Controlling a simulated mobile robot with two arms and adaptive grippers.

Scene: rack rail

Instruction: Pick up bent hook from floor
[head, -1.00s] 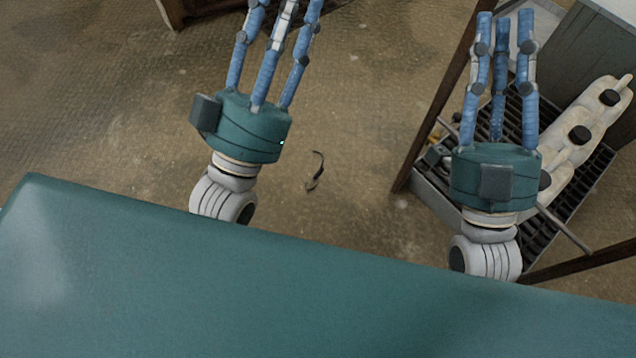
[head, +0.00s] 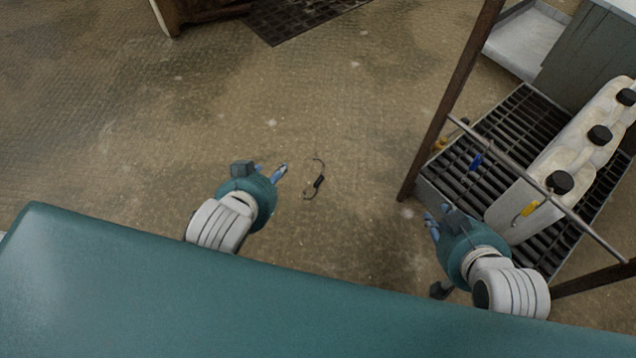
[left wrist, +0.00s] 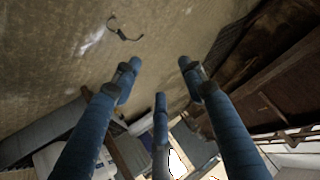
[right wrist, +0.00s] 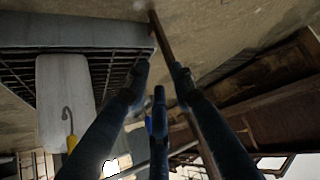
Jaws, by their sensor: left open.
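The bent hook (head: 318,182) lies on the bare floor in the head view, a thin dark S-shaped wire with a thicker black middle. It also shows at the top of the left wrist view (left wrist: 124,35). My left gripper (head: 272,170) is just left of the hook in the head view, open and empty, its fingers foreshortened. Its three blue fingers stand apart in the left wrist view (left wrist: 158,80), with the hook beyond them, untouched. My right gripper (head: 433,222) is to the right, beside the rack post. Its fingers are spread and empty in the right wrist view (right wrist: 160,78).
A rack with a brown post (head: 452,100), a metal rail (head: 540,190) and a slatted base (head: 470,180) stands right. White jugs (head: 545,195) with black caps stand on it. Yellow-handled (head: 530,208) and blue-handled (head: 476,161) hooks hang there. Floor around the bent hook is clear.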

